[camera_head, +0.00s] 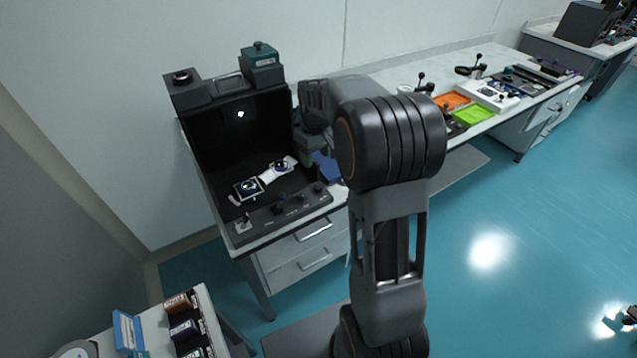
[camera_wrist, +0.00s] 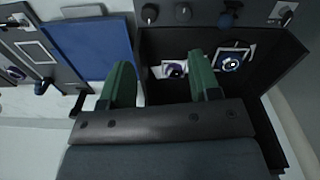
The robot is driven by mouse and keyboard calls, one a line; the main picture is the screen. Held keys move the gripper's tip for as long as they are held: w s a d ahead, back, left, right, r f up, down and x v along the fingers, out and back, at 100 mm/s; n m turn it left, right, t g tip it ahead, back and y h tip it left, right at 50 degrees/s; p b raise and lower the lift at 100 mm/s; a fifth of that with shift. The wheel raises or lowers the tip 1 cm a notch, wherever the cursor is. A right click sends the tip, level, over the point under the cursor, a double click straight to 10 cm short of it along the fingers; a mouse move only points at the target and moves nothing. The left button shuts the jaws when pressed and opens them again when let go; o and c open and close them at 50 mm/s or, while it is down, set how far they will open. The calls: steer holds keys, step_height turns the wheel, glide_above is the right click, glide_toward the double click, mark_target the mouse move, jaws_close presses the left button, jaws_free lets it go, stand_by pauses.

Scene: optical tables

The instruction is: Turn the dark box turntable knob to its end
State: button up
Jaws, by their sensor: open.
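The dark box (camera_head: 240,125) stands open-fronted on the near end of the bench, against the wall. Its sloping control panel (camera_head: 262,219) carries several small dark knobs along the front; which one turns the turntable I cannot tell. In the wrist view the panel is at the top, with one round knob (camera_wrist: 150,13) and another knob (camera_wrist: 183,13) beside it. Two watch-like pieces (camera_head: 248,187) (camera_head: 283,165) are inside the box. My gripper (camera_wrist: 158,60) is open and empty, its green fingers wide apart over the box's side, clear of the knobs. My arm partly hides it in the head view.
A green-topped device (camera_head: 260,58) stands on the box. A blue panel (camera_wrist: 95,48) lies beside the box. An orange tray (camera_head: 451,101) and a green tray (camera_head: 474,114) are farther along the bench. A small table with coloured boxes (camera_head: 178,303) is at the lower left. Open floor lies right.

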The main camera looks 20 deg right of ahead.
mark_target(318, 186)
steer(key=f, duration=0.5)
steer(key=w+d+f+p, duration=0.1)
steer(key=f, duration=0.4)
steer(key=w+d+f, duration=0.1)
steer(key=f, duration=0.4)
steer(key=shift+w+f, duration=0.25)
steer(key=shift+f, duration=0.15)
steer(key=c, duration=0.9)
